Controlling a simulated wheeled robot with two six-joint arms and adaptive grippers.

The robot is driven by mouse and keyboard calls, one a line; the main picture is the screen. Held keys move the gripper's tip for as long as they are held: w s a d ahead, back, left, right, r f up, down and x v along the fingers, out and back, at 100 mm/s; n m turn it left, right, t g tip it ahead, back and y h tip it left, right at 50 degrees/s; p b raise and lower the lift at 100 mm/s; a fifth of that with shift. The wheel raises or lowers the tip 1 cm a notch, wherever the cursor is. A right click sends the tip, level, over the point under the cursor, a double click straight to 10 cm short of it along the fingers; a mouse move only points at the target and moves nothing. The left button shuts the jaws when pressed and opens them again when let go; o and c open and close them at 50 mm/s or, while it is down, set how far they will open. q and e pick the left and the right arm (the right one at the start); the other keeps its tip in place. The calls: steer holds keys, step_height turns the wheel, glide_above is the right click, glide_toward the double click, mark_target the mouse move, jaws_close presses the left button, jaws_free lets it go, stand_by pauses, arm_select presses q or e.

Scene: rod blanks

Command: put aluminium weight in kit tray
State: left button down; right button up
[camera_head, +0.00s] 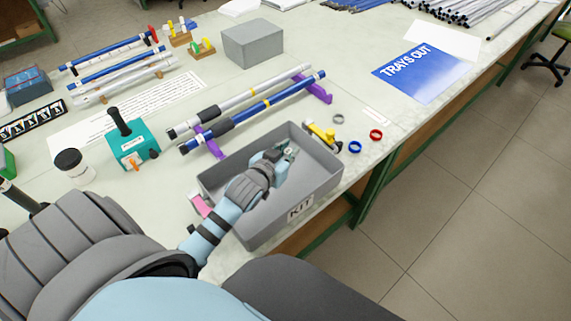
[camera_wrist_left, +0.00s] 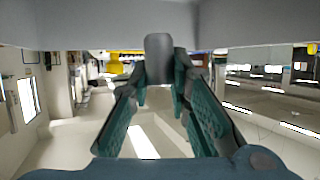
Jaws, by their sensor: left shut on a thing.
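The grey kit tray (camera_head: 212,182), with a KIT label on its front wall, stands at the front edge of the table. In the head view the fingers mostly hide the weight. I cannot tell whether it touches the tray floor. My right gripper is not in view.
Behind the tray, long rods (camera_head: 262,103) lie on purple supports. A yellow-and-black tool (camera_head: 320,132) and red, blue and grey rings (camera_head: 376,134) lie right of them. A teal device (camera_head: 132,147) and a grey box (camera_head: 252,43) stand further off. The tray floor looks otherwise empty.

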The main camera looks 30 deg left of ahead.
arm_select(q)
step_height(320, 180, down, 8)
steer(key=shift+r+b, duration=0.2)
steer(key=shift+b, duration=0.75)
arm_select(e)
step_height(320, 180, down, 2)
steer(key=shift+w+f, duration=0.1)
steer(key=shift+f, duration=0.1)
arm_select(q)
steer(key=c, duration=1.9)
jaws_free()
steer(key=shift+f, duration=0.1)
steer(key=o, duration=0.4)
steer(key=p+v, duration=0.1)
steer(key=v, duration=0.6)
steer(key=shift+s+r+p, duration=0.3)
steer(key=shift+r, duration=0.05)
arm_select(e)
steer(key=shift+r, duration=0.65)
